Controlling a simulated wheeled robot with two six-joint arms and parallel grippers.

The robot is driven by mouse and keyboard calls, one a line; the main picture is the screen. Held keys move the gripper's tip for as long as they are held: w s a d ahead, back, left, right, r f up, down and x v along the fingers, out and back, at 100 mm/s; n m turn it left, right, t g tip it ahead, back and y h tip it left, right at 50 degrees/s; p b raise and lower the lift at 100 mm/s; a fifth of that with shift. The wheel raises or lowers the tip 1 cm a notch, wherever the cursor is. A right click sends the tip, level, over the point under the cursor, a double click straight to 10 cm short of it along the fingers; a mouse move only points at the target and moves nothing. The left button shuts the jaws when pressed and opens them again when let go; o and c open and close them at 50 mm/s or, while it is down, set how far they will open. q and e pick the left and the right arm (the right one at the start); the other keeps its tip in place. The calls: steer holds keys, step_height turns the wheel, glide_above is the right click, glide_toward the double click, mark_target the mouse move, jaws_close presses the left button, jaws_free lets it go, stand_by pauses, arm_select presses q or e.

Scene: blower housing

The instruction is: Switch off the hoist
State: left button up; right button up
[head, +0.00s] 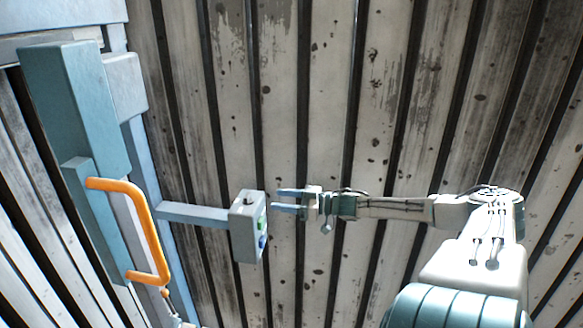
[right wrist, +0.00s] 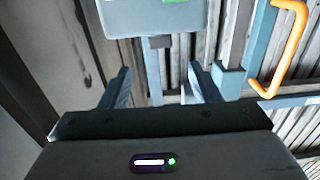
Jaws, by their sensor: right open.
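A grey control box (head: 243,228) sits at the end of a horizontal blue-grey bracket arm (head: 196,215). Its right-hand face carries a green button (head: 262,224) and a blue button (head: 262,241); any markings are too small to read. My right gripper (head: 276,200) is open and empty. Its fingertips point left at the upper part of the button face, with a small gap between. In the right wrist view the box (right wrist: 150,20) is at the top, beyond the spread fingers (right wrist: 160,75), with a bit of green at the upper edge. My left gripper is not in view.
A teal upright housing (head: 80,110) with an orange handle (head: 152,230) stands left of the box, on a blue-grey post (head: 150,180). The handle also shows in the right wrist view (right wrist: 292,45). Slatted, worn boards fill the background. The space around my right forearm looks clear.

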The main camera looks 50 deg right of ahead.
steer(key=shift+p+v, duration=0.55)
steer(key=shift+v, duration=0.6)
